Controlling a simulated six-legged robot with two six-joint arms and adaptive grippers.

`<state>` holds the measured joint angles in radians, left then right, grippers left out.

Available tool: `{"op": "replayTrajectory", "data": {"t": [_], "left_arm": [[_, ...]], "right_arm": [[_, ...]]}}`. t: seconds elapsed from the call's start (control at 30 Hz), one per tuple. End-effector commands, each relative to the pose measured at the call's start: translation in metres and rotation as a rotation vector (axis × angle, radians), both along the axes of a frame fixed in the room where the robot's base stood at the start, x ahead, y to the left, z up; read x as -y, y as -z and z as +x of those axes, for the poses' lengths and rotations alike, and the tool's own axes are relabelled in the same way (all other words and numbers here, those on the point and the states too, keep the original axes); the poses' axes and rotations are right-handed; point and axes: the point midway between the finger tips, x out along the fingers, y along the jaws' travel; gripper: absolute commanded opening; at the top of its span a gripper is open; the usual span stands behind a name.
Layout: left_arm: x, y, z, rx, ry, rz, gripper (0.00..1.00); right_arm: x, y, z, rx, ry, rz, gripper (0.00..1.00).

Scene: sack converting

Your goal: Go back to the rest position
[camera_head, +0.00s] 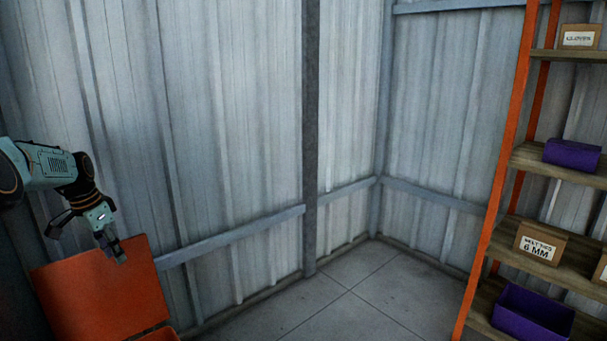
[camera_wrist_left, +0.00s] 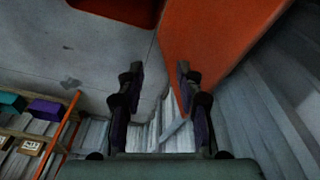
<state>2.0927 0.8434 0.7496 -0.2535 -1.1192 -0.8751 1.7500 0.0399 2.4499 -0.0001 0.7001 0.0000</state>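My left gripper (camera_head: 86,246) is at the left of the head view, in front of the corrugated wall and above an orange panel (camera_head: 104,291). Its two dark fingers are spread apart with nothing between them. In the left wrist view the fingers of my left gripper (camera_wrist_left: 160,78) are also apart and empty, with the orange panel (camera_wrist_left: 215,45) beyond them. My right gripper is in neither view.
An orange-framed shelf (camera_head: 500,165) stands at the right. It holds a purple bin (camera_head: 533,315), another purple bin (camera_head: 572,154), a box marked 6 MM (camera_head: 540,243) and a box marked GLOVES (camera_head: 579,37). The floor (camera_head: 345,300) between is clear.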

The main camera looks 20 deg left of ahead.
Motion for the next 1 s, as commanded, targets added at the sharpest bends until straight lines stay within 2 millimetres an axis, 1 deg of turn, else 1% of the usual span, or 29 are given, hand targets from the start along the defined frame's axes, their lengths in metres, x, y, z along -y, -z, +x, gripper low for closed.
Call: {"op": "replayTrajectory", "data": {"t": [0.03, 0.07, 0.1, 0.17, 0.23, 0.27, 0.3, 0.37, 0.4, 0.47, 0.5, 0.57, 0.6, 0.67, 0.7, 0.77, 0.8, 0.87, 0.9, 0.97, 1.0], "left_arm": [[0.012, 0.011, 0.011, 0.026, -0.026, 0.003, 0.36], [0.019, 0.018, 0.018, 0.047, -0.047, 0.005, 0.36], [0.030, 0.027, 0.026, 0.072, -0.075, 0.007, 0.36], [0.049, 0.042, 0.039, 0.110, -0.115, 0.008, 0.36], [0.075, 0.059, 0.050, 0.149, -0.157, 0.005, 0.36], [0.087, 0.066, 0.053, 0.165, -0.176, 0.002, 0.36], [0.104, 0.076, 0.057, 0.183, -0.199, -0.005, 0.36], [0.131, 0.091, 0.058, 0.206, -0.232, -0.015, 0.36], [0.150, 0.101, 0.056, 0.218, -0.256, -0.024, 0.36], [0.178, 0.116, 0.051, 0.233, -0.287, -0.036, 0.36], [0.197, 0.125, 0.045, 0.239, -0.307, -0.045, 0.36], [0.224, 0.139, 0.032, 0.245, -0.336, -0.057, 0.36], [0.242, 0.146, 0.021, 0.247, -0.353, -0.064, 0.36], [0.268, 0.157, 0.001, 0.241, -0.377, -0.073, 0.36], [0.284, 0.163, -0.014, 0.237, -0.391, -0.078, 0.36], [0.307, 0.171, -0.039, 0.224, -0.409, -0.083, 0.36], [0.322, 0.175, -0.058, 0.214, -0.418, -0.085, 0.36], [0.342, 0.179, -0.089, 0.192, -0.426, -0.083, 0.36], [0.354, 0.180, -0.112, 0.174, -0.428, -0.080, 0.36], [0.370, 0.180, -0.148, 0.140, -0.425, -0.071, 0.36], [0.380, 0.178, -0.172, 0.114, -0.417, -0.062, 0.36]], "right_arm": [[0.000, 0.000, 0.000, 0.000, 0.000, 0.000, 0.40], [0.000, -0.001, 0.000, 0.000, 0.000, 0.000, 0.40], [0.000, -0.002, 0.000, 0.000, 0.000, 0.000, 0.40], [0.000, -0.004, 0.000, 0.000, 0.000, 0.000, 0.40], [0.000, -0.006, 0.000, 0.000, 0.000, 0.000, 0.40], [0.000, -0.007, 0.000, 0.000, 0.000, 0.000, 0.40], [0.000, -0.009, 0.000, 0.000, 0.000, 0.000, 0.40], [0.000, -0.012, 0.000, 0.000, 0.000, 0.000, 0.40], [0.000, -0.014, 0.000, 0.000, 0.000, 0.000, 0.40], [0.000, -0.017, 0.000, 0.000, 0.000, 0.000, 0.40], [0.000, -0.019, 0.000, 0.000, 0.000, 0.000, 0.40], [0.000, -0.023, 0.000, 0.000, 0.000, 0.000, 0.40], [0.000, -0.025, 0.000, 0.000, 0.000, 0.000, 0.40], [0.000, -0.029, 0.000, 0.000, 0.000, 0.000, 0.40], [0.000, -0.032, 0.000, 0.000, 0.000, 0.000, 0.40], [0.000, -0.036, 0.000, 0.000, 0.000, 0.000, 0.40], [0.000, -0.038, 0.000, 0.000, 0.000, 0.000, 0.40], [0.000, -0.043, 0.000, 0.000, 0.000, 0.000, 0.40], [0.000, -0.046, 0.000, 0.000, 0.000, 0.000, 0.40], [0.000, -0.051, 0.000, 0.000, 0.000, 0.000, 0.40], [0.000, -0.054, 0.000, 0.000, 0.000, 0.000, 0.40]]}}
